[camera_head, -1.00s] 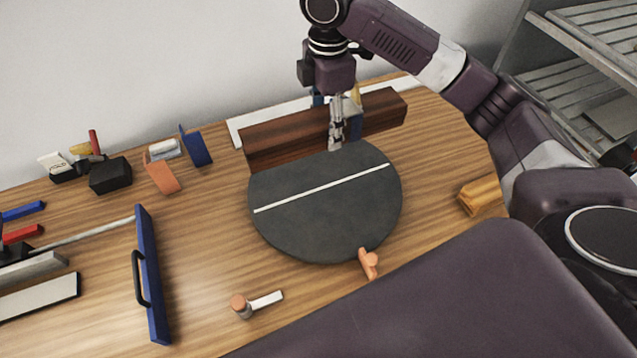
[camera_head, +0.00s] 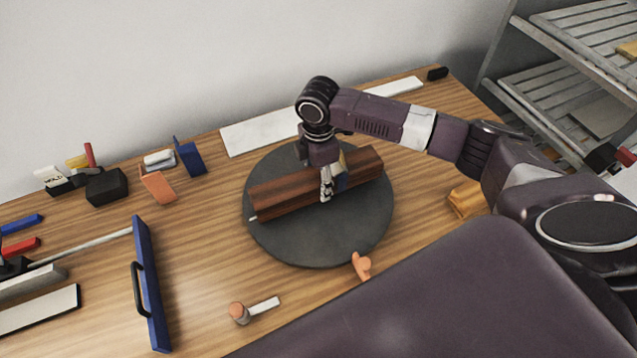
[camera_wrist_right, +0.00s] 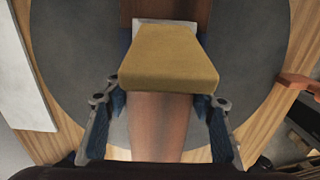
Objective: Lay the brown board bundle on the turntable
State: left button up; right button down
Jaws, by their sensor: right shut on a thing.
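The brown board bundle (camera_head: 285,194) lies across the dark round turntable (camera_head: 318,251), over its middle, and hides most of the white line. Whether it touches the surface I cannot tell. My right gripper (camera_head: 326,196) is shut on the bundle near its middle, from above. In the right wrist view the bundle (camera_wrist_right: 158,125) runs between the two fingers (camera_wrist_right: 160,112), with the turntable (camera_wrist_right: 75,60) on both sides. A tan block-like piece (camera_wrist_right: 168,62) covers part of the bundle there. My left gripper is not in view.
An orange knob (camera_head: 361,266) sits at the turntable's front edge. A white strip (camera_head: 262,133) lies behind it. A blue board with a handle (camera_head: 150,285), an orange-capped piece (camera_head: 240,312) and a yellow block (camera_head: 465,199) lie around it. A metal rack (camera_head: 560,85) stands right.

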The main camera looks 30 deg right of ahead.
aim_at(319, 175)
jog(key=shift+w+f, duration=0.1)
jog(key=shift+f, duration=0.8)
jog(key=shift+f, duration=0.1)
jog(key=c, duration=0.9)
grip_release()
jog(key=shift+r, duration=0.45)
notch_tip(319, 175, up, 11)
jog(key=shift+r+b, duration=0.15)
jog(key=shift+b, duration=1.05)
jog(key=shift+s, duration=0.2)
